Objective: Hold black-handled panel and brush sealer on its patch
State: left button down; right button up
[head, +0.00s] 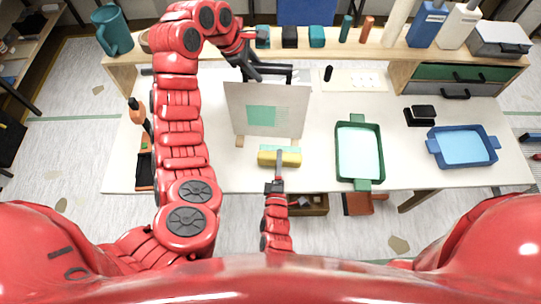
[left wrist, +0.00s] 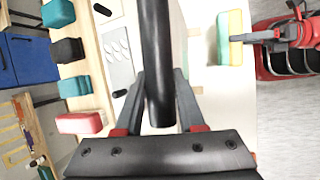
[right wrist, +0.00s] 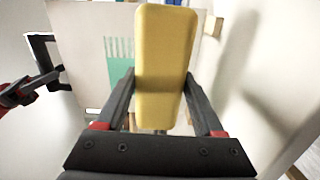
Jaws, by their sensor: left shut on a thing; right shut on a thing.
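The pale panel (head: 235,108) stands upright on the table, with a teal patch (head: 268,116) on its front face. My left gripper (head: 246,66) is at the panel's top and is shut on its black handle (left wrist: 155,60). The brush (head: 266,158) has a yellow body with a teal edge. My right gripper (head: 275,186) is shut on the brush and holds it in front of the panel, below the patch. In the right wrist view the yellow brush (right wrist: 165,60) covers part of the panel (right wrist: 85,75), and the patch (right wrist: 118,60) shows streaks at its upper edge.
A green tray (head: 374,182) with pale liquid is right of the panel. A blue tray (head: 492,157) and a small black box (head: 420,115) stand farther right. A shelf (head: 350,50) with bottles and blocks runs along the back.

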jog(key=shift+d, duration=0.1)
jog(key=shift+w, duration=0.1)
jog(key=shift+w+d, duration=0.15)
jog(key=shift+w, duration=1.45)
jog(key=shift+w+d, duration=0.1)
jog(key=shift+w, duration=1.45)
jog(key=shift+w+d, duration=0.15)
jog(key=shift+w, duration=1.1)
dwell(0.4)
jog(key=shift+r, duration=0.1)
notch_tip(320, 180, up, 3)
jog(key=shift+s+r, duration=0.1)
jog(key=shift+r, duration=0.15)
